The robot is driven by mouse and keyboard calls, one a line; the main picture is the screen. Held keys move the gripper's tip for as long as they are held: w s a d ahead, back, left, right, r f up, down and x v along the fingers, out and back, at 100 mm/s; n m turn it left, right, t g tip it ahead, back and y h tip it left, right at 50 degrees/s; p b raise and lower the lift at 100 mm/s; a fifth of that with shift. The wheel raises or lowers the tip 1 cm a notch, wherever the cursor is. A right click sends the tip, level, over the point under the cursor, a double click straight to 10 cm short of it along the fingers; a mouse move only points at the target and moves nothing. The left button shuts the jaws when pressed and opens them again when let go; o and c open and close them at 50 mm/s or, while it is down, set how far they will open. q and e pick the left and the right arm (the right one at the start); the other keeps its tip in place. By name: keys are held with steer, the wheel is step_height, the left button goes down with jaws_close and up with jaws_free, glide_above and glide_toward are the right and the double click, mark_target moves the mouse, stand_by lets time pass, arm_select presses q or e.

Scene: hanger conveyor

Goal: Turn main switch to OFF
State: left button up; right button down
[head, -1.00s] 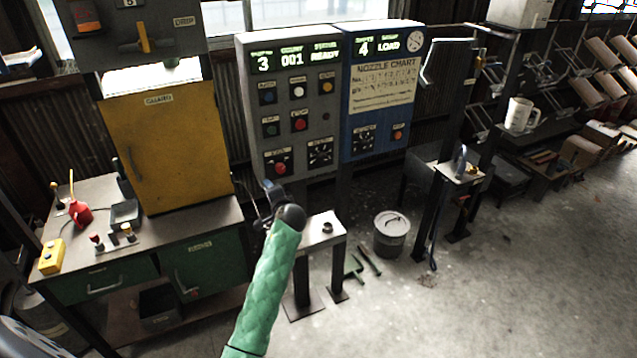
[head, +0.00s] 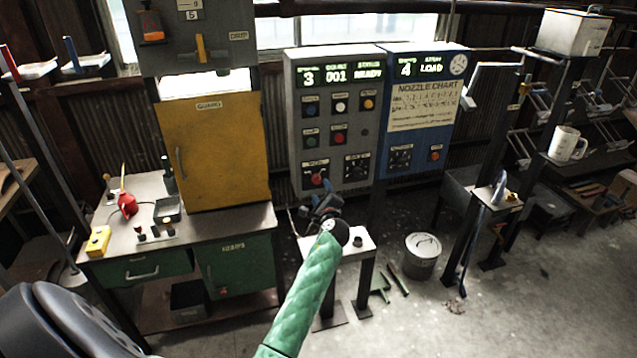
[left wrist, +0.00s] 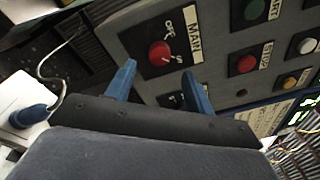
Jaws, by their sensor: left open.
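The main switch is a red round knob (left wrist: 160,54) on the grey control panel. Its plate reads MAIN, with OFF and ON marks beside the knob. I cannot tell clearly which mark the knob points to. In the head view the knob (head: 317,179) sits at the lower left of the grey panel (head: 366,132). My left gripper (head: 326,198) is just below and in front of it. In the left wrist view the gripper (left wrist: 160,82) is open and empty, its two blue fingers apart, with the knob beyond and between them. My right gripper is not in view.
Other buttons, including a red STOP button (left wrist: 244,64), share the panel. A small white-topped stand (head: 358,243) is below the gripper. A yellow guard door (head: 215,150) and workbench (head: 230,218) stand left. A lidded bin (head: 422,258) stands on the floor to the right.

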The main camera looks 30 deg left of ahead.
mark_target(317, 181)
arm_select(q)
steer(key=p+x, duration=0.1)
steer(key=x, duration=0.3)
steer(key=shift+r, duration=0.1)
steer(key=shift+w+a+p, duration=0.2)
steer(key=shift+a+p, duration=0.05)
steer(key=shift+p, duration=0.15)
steer(key=shift+w+a, duration=0.3)
steer(key=shift+a, duration=0.05)
steer(key=shift+f, duration=0.2)
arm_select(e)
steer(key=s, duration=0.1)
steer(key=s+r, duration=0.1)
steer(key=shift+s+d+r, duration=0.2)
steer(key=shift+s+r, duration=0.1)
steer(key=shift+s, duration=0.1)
arm_select(q)
steer(key=c, duration=1)
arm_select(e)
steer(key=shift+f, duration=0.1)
